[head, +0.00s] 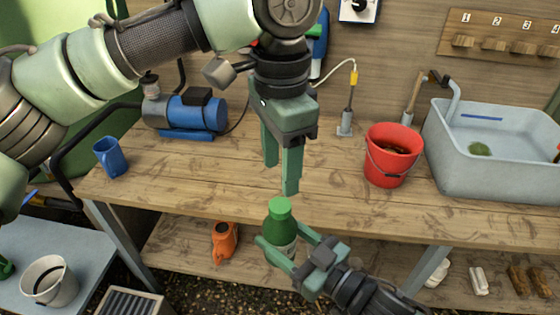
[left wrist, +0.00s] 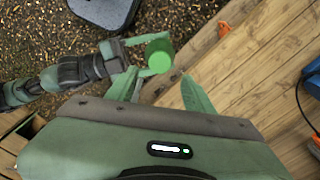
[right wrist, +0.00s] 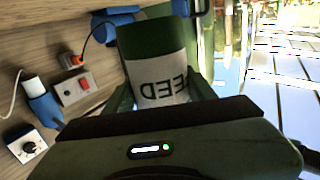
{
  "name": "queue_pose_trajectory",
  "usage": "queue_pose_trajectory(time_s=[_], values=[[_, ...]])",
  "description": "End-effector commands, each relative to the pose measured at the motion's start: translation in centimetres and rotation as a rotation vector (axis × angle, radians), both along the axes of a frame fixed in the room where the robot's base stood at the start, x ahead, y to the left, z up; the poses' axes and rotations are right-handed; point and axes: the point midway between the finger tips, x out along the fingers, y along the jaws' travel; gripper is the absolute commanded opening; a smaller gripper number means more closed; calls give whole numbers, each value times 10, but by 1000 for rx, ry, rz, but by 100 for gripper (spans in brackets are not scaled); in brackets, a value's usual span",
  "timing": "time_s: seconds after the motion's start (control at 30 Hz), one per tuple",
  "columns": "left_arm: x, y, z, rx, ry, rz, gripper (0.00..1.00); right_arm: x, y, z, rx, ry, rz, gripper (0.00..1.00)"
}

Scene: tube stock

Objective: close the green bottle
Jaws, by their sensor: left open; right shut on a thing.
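The green bottle (head: 275,228) has a pale label and stands about upright in front of the bench edge. My right gripper (head: 281,240) is shut around its body. The right wrist view shows the bottle (right wrist: 152,42) between the fingers, with part of the label lettering. A lighter green cap (head: 280,208) sits on the bottle's top; how tight it is cannot be told. My left gripper (head: 281,176) points down, open and empty, just above the cap. In the left wrist view the cap (left wrist: 159,54) shows as a round top beyond the open fingertips, apart from them.
The wooden bench (head: 225,190) is behind the bottle, with a blue mug (head: 110,156), blue pump (head: 190,113), red bucket (head: 393,155) and grey sink (head: 490,165) on it. The bench middle is clear.

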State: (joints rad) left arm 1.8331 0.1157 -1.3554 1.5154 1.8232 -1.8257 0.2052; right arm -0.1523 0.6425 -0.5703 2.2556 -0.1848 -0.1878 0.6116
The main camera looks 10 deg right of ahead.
Motion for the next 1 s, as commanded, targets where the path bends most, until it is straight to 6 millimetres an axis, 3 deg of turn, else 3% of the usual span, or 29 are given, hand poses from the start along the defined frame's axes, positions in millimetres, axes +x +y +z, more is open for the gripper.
queue_pose_trajectory(time_s=[0.2, 0.63, 1.0], values=[[0, 0, 2, -2, 1, 176, 52, 0, 0, 1, 1, -3, 1, 0], [0, 1, -1, -2, 1, 191, 52, 0, 0, 1, 1, -3, 1, 0], [0, 1, -53, 0, 2, 189, 52, 0, 0, 1, 1, -3, 1, 0]])
